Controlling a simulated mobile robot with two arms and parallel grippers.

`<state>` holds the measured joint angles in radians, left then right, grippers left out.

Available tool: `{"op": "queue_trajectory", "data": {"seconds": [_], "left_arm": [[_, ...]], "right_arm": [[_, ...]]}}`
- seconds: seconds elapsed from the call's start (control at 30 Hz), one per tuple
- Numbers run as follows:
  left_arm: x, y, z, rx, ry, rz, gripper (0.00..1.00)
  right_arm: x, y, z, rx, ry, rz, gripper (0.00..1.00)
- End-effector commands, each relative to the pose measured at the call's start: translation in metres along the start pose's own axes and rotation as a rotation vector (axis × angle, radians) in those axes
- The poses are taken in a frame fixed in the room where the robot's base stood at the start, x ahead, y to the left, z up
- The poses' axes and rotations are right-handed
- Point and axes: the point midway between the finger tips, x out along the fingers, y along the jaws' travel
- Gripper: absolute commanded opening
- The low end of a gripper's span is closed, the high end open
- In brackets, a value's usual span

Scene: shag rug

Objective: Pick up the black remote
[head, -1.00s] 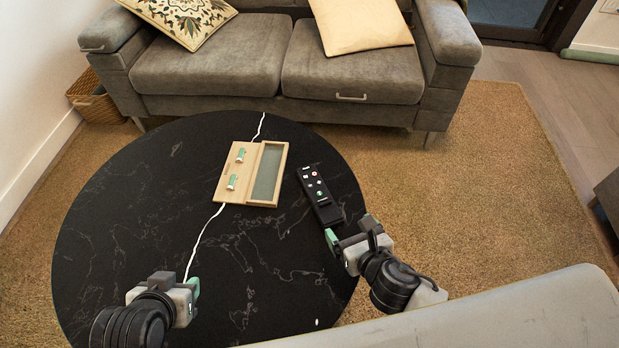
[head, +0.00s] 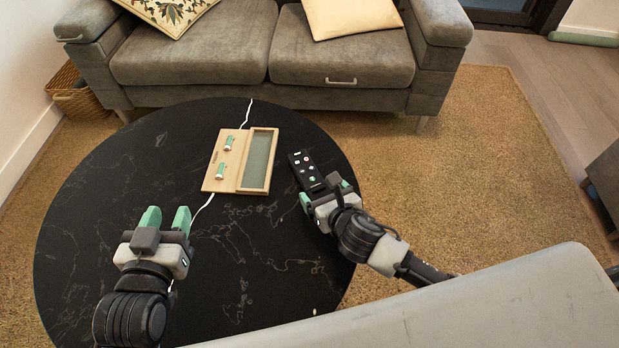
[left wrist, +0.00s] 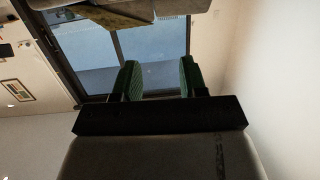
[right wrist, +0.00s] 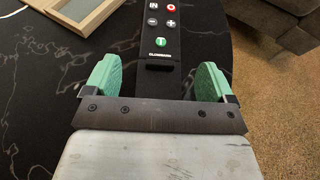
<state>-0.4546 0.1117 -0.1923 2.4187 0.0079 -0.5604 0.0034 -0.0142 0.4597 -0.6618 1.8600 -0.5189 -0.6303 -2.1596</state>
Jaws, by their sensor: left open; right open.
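The black remote (head: 308,172) lies on the round black marble table near its right edge. It has white, red and green buttons and points away from me. My right gripper (head: 325,194) is open at the near end of the remote. In the right wrist view the remote (right wrist: 160,45) runs up between and beyond the open green fingers (right wrist: 156,82), with no contact visible. My left gripper (head: 167,217) is open and empty over the left front of the table. The left wrist view shows its open fingers (left wrist: 157,80) and no remote.
A wooden tray (head: 243,160) with small green-and-white items lies left of the remote, with a white cable (head: 203,206) beside it. The round table (head: 110,190) is otherwise mostly clear. A grey sofa (head: 190,62) stands behind it, and a grey surface (head: 480,300) crosses the front right.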

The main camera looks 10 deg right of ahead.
Motion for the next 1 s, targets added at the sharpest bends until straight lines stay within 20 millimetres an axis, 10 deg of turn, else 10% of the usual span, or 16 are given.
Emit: {"op": "queue_trajectory", "data": {"seconds": [0.53,0.9,1.0], "left_arm": [[0.002,0.004,-0.024,-0.003,0.185,0.011,0.43],[-0.009,0.007,-0.028,-0.001,0.196,0.011,0.43],[-0.009,0.007,-0.028,-0.001,0.195,0.011,0.43]], "right_arm": [[0.019,0.000,0.000,0.000,0.000,0.001,0.85],[0.019,0.000,0.000,-0.001,0.001,0.000,0.29],[0.019,0.000,0.001,-0.001,-0.001,0.000,0.29]]}}
